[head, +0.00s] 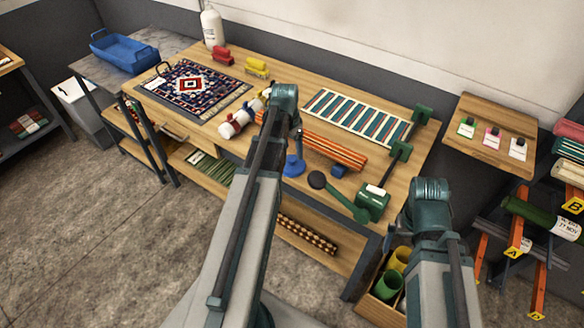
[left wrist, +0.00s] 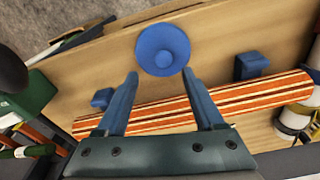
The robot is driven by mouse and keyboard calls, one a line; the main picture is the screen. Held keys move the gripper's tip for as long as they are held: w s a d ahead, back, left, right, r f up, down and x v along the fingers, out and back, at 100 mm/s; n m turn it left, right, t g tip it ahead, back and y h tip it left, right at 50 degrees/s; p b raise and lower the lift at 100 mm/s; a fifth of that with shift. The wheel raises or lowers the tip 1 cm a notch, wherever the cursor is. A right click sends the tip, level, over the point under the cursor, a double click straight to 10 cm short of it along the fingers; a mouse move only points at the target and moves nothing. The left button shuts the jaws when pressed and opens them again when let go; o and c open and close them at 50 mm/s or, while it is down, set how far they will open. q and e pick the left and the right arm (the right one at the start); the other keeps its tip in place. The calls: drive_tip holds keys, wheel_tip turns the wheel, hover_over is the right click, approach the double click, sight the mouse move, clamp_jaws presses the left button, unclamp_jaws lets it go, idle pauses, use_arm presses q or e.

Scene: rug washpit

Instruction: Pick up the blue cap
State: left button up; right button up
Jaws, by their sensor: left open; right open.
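The blue cap (head: 293,167) is a round blue disc with a raised knob, lying on the wooden workbench. In the left wrist view, the cap (left wrist: 163,50) lies just beyond my left fingertips, roughly centred between them. My left gripper (left wrist: 160,76) is open and empty, pointing down at the bench. In the head view, my left gripper (head: 298,146) is partly hidden by its wrist and sits just above the cap. My right arm's wrist (head: 432,191) shows at the lower right, away from the cap; its fingertips are hidden behind it.
A striped orange roll (head: 325,148) lies beside the cap. A small blue block (head: 338,171) and a green device with a dark round pad (head: 372,204) stand to the right. A patterned rug (head: 193,88) lies farther left.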

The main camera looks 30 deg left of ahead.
sight(292, 159)
use_arm(q)
drive_tip(key=shift+w+a+f+b, duration=0.1)
drive_tip(key=shift+w+f+b, duration=0.05)
drive_tip(key=shift+f+b, duration=1.2)
drive_tip(key=shift+w+a+f+b, duration=0.1)
drive_tip(key=shift+f+b, duration=1.2)
drive_tip(key=shift+r, duration=0.1)
clamp_jaws()
